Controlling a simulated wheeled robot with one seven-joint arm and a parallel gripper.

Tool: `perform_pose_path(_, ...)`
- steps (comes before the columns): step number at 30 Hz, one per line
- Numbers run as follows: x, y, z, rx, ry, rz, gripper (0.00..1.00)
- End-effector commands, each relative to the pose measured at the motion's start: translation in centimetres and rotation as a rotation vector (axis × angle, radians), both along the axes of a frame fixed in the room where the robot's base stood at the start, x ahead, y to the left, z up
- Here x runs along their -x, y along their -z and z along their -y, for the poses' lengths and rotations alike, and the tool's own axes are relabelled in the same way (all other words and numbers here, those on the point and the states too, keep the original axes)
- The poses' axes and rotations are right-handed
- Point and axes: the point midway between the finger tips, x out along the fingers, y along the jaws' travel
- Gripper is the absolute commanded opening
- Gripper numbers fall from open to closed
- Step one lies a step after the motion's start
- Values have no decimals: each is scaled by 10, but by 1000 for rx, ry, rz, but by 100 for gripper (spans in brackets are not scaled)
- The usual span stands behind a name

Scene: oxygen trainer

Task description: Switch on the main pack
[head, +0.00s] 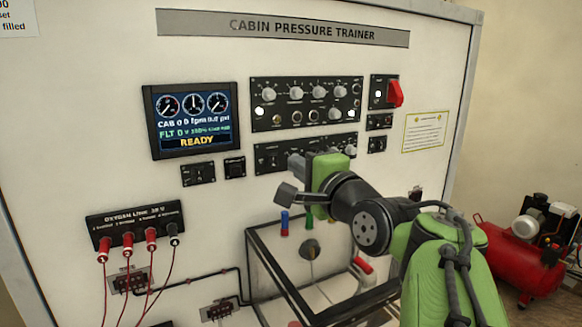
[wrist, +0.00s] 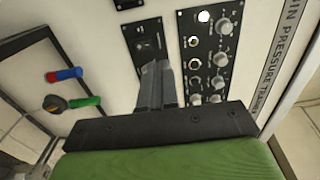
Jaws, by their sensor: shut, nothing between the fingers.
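A black lower control panel (head: 268,157) is on the white trainer board, under the larger knob panel (head: 306,103). It also shows in the wrist view (wrist: 146,32), with a small switch or knob near its middle. No label for the main pack is legible, so I cannot tell which control it is. My gripper (head: 293,160) is shut and empty in front of the lower panel and hides part of it. In the wrist view the closed fingertips (wrist: 155,68) overlap that panel's lower edge; I cannot tell if they touch it.
A screen (head: 195,120) reads READY. A red guarded switch (head: 395,94) is at upper right. Below my gripper is a black-framed box (head: 262,262) with blue and green handles. Red-plugged cables (head: 128,240) hang at lower left. A red compressor (head: 520,262) stands right.

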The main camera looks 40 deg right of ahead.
Motion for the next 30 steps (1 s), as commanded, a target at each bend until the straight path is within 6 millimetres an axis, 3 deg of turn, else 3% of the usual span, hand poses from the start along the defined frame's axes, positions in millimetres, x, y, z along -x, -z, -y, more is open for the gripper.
perform_pose_path(3, 21, -3, -6, 3, 3, 4, 0)
perform_pose_path(7, 32, -5, -9, 1, 1, 2, 0)
perform_pose_path(25, 33, -4, -11, 6, -3, -5, 0)
perform_pose_path(28, 22, 16, -36, 74, -54, -99, 0)
perform_pose_path(30, 13, 49, -73, 190, -140, -243, 0)
